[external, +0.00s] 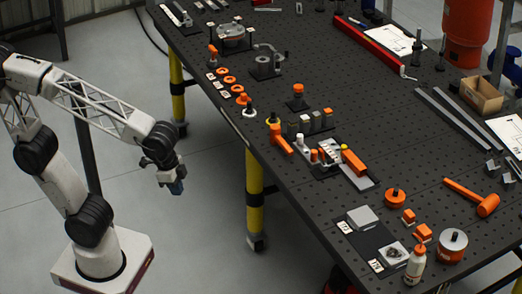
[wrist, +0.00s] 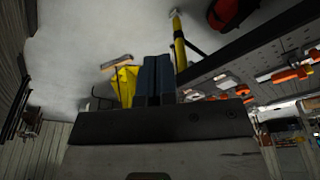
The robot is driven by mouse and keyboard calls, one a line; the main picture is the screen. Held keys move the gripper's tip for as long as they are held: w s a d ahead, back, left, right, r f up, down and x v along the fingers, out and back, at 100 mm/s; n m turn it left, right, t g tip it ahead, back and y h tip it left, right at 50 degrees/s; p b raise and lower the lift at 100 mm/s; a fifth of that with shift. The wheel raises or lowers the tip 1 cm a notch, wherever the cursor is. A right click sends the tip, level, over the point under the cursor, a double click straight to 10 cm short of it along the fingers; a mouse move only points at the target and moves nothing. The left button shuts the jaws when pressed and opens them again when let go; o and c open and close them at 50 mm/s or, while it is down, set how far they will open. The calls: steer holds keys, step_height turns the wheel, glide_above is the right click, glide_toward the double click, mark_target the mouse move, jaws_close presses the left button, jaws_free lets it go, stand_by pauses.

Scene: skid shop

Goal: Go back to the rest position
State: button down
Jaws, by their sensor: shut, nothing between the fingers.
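My gripper (external: 176,188) hangs beside the workbench in the external view, over the grey floor and left of the bench edge. It is clear of the bench and points down. In the wrist view the two dark blue fingers (wrist: 153,80) lie close together, shut with nothing between them. The task names no object.
The black perforated workbench (external: 340,215) carries orange and grey parts, a mallet (external: 474,198) and a white bottle (external: 415,264). Yellow bench legs (external: 254,195) stand nearest my arm. The floor (external: 205,240) between my base and the bench is clear.

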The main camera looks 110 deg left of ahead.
steer(key=s+d+f+m, duration=0.1)
steer(key=s+d+f, duration=0.2)
steer(key=s, duration=0.4)
steer(key=shift+s+f, duration=0.2)
steer(key=shift+s, duration=0.05)
steer(key=shift+d, duration=0.1)
